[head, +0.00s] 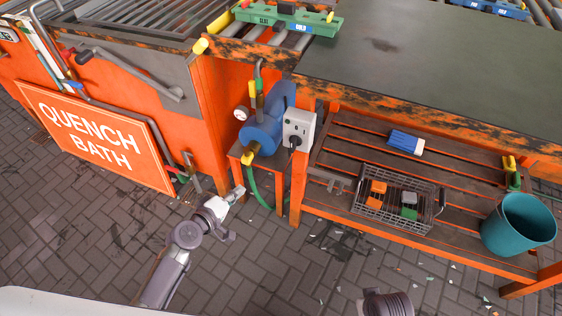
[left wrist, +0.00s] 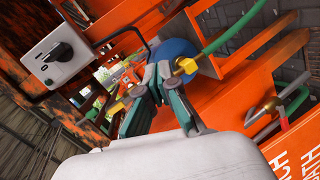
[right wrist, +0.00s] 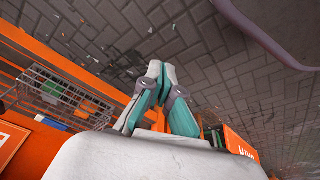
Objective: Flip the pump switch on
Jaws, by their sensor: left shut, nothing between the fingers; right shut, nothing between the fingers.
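The pump switch is a light grey box (head: 301,122) with a black rotary knob (head: 294,141), on the orange post beside the blue pump (head: 262,132). In the left wrist view the switch box (left wrist: 42,67) and its knob (left wrist: 61,51) are at upper left, with the knob's handle pointing sideways. The blue pump (left wrist: 176,54) shows behind the fingers. My left gripper (head: 238,191) is shut and empty, below and left of the switch, apart from it. Its fingertips (left wrist: 158,70) also show in the left wrist view. My right gripper (right wrist: 157,72) is shut and empty, pointing over the paved floor.
A green hose (head: 256,188) hangs below the pump. The orange quench bath sign (head: 95,135) stands at left. The workbench (head: 430,75) overhangs a slatted shelf with a wire basket (head: 398,200), a blue-white box (head: 406,142) and a teal bucket (head: 518,224). The front floor is mostly open.

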